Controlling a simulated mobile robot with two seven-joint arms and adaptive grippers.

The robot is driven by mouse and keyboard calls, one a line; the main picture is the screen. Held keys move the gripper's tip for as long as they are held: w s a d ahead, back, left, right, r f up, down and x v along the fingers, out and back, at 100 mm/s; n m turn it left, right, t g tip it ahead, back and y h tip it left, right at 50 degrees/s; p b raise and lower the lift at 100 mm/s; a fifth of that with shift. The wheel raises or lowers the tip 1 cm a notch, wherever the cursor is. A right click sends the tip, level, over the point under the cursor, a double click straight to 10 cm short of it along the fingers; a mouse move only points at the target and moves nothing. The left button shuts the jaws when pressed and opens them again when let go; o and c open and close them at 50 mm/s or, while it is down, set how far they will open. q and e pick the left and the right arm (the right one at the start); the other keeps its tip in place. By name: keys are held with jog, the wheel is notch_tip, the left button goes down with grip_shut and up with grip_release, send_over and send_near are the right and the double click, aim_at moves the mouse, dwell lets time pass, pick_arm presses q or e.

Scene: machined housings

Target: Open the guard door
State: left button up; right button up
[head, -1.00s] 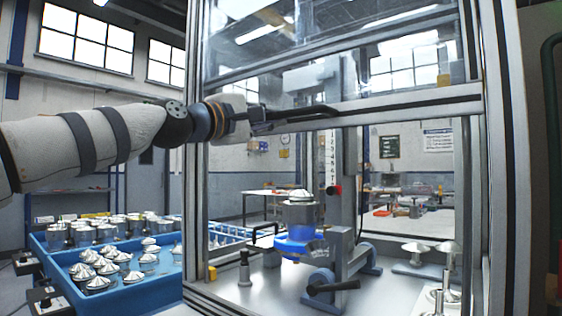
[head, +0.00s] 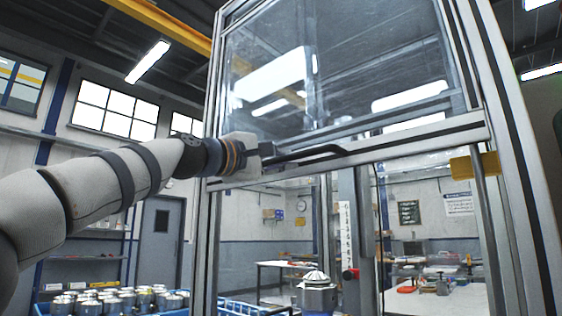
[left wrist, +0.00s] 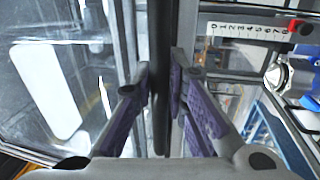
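The guard door (head: 340,75) is a clear pane in a metal frame, sliding between upright posts. It stands raised, and the space below its bottom rail (head: 410,145) is open. A black bar handle (head: 310,153) runs along that rail. My left gripper (head: 265,151) is at the handle's left end. In the left wrist view the purple-padded fingers (left wrist: 160,95) lie on both sides of the dark handle bar (left wrist: 160,50), closed on it. My right gripper is in neither view.
Inside the enclosure, a metal part (head: 317,285) stands beside a column with a numbered scale (head: 346,235). A yellow block (head: 475,165) sits by the right post. A blue tray of cylindrical parts (head: 120,300) is at lower left.

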pick_arm(q)
jog(key=o, duration=0.3)
jog(key=shift+a, duration=0.1)
jog(key=shift+s+a, duration=0.2)
jog(key=shift+s, duration=0.15)
jog(key=v, duration=1.1)
jog(key=shift+f, duration=0.2)
